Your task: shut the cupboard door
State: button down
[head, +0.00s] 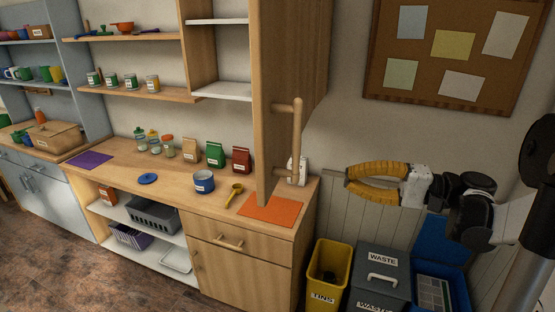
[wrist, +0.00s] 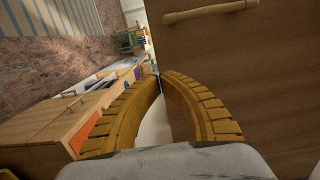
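The cupboard door (head: 262,60) is a tall wooden panel of the upper cupboard. It stands open, swung out over the counter, with its near edge facing me in the head view. Its bar handle (head: 297,140) is upright on the right face. In the wrist view the door (wrist: 240,80) fills the right side, with the handle (wrist: 210,12) at the top. My gripper (head: 336,174) is to the right of the door and handle, apart from the handle. Its yellow fingers bow out and their tips (wrist: 160,77) meet, with nothing seen between them.
An orange mat (head: 270,210) lies below the door. Bins (head: 380,275) stand on the floor at right. A corkboard (head: 453,50) hangs behind.

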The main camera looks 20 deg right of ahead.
aim_at(283, 167)
jog(key=b+x, duration=0.1)
jog(key=x, duration=1.2)
jog(key=shift+w+a+r+b, duration=0.2)
jog(key=shift+a+r+b, duration=0.05)
jog(key=shift+a+b, duration=0.15)
